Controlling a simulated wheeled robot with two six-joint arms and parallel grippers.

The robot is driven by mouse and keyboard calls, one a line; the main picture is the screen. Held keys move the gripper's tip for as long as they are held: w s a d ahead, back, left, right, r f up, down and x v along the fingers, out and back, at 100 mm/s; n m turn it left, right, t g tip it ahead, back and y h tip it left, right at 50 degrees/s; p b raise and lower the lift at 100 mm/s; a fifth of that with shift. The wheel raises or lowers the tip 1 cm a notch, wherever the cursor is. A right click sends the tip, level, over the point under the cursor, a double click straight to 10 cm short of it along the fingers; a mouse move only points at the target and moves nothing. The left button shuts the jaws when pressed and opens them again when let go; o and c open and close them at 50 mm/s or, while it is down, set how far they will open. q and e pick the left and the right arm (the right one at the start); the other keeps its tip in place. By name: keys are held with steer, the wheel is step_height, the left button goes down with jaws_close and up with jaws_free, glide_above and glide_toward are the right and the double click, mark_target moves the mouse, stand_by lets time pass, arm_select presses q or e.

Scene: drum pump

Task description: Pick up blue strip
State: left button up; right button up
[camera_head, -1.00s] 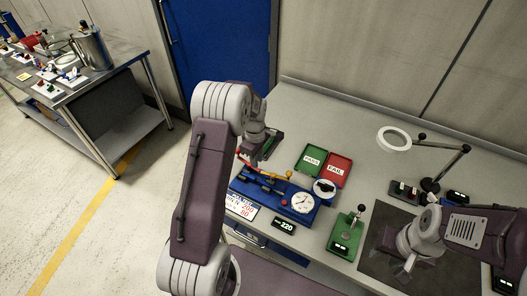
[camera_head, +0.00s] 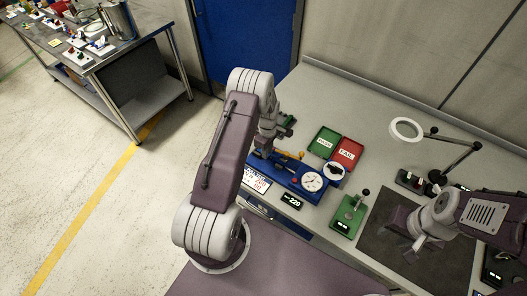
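I cannot clearly make out a separate blue strip. A long blue fixture (camera_head: 318,196) with a round dial (camera_head: 312,182) and a yellow-orange lever (camera_head: 291,155) stands near the bench's front edge. My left gripper (camera_head: 264,150) is over the fixture's left end, pointing down. My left arm hides part of that end, and the fingers are too small and covered to tell open from shut. My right gripper (camera_head: 413,247) is low over the dark mat (camera_head: 385,262) at the right. Its fingers are unclear, and I see nothing in it.
A green PASS tray (camera_head: 323,141) and a red FAIL tray (camera_head: 347,153) lie behind the fixture. A green device (camera_head: 347,217) with a lever, a display reading 220 (camera_head: 292,201) and a ring lamp (camera_head: 407,129) stand nearby.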

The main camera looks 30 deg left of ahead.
arm_select(q)
steer(key=shift+w+a+f, duration=0.15)
steer(key=shift+f, duration=0.65)
steer(key=shift+r, duration=0.1)
jaws_close()
steer(key=shift+r, duration=0.3)
steer(key=r+b, duration=0.1)
steer(key=r, duration=0.1)
steer(key=d+r+b, duration=0.1)
steer(key=shift+w+r, duration=0.1)
steer(key=shift+r, duration=0.25)
steer(key=w+d+r, duration=0.1)
steer(key=d+r, duration=0.8)
steer(key=d, duration=0.1)
steer(key=shift+w+d+r, duration=0.3)
steer(key=shift+w+r, duration=0.1)
